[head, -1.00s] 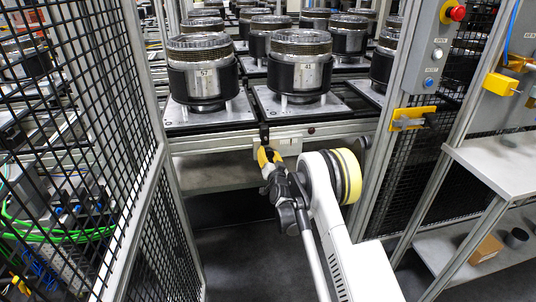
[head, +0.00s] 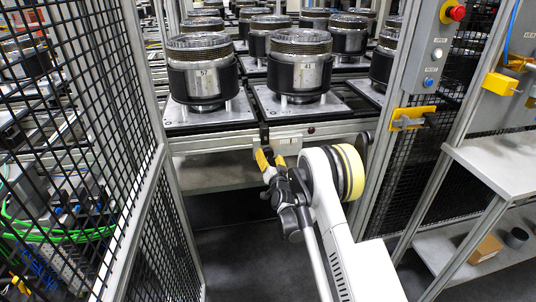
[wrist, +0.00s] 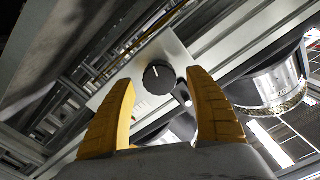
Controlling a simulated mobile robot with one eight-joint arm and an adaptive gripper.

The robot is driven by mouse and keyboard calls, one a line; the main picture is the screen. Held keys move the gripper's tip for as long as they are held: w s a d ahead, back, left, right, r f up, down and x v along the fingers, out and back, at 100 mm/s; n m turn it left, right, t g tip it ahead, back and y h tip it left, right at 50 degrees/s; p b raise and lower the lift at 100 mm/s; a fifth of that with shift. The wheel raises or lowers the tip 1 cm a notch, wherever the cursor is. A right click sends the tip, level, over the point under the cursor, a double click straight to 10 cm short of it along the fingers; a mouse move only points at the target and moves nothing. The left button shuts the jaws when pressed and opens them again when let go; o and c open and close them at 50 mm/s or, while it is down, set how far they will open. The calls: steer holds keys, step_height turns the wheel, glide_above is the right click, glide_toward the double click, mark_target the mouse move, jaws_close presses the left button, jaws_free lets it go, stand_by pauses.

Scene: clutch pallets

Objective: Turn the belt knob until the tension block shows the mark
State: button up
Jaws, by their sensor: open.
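The belt knob (wrist: 159,77) is a round black dial with a white pointer line, on a pale plate (wrist: 118,90) in the wrist view. My gripper (wrist: 160,82) has two yellow fingers spread wide, one to each side of the knob in the picture, with a gap on both sides. I cannot tell how far the tips are from the plate. In the head view my gripper (head: 271,159) is just below the front rail of the conveyor (head: 225,143). The knob cannot be made out there. I cannot make out the tension block or its mark in either view.
Pallets with dark-banded metal clutches (head: 303,70) stand on the conveyor above my gripper. A mesh fence (head: 85,110) is at left. At right are a post with a red button (head: 457,13) and a white shelf (head: 495,160). The floor below the conveyor is clear.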

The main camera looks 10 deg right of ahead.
steer(key=s, duration=0.5)
steer(key=s+a+r+n+g+y, duration=0.1)
steer(key=s+a+r+n+g, duration=0.15)
steer(key=r, duration=0.95)
steer(key=s+r+n+g, duration=0.1)
steer(key=s+r, duration=0.3)
steer(key=s, duration=0.2)
steer(key=s+r+g, duration=0.2)
steer(key=s+r, duration=0.1)
steer(key=s, duration=0.4)
steer(key=s+d+f+n+g, duration=0.1)
steer(key=s+g, duration=0.1)
steer(key=s, duration=1.3)
steer(key=s+d+f+n+g+h, duration=0.1)
steer(key=s+f+g, duration=0.1)
steer(key=s, duration=1.4)
steer(key=shift+s+d+g, duration=0.2)
steer(key=shift+g, duration=0.55)
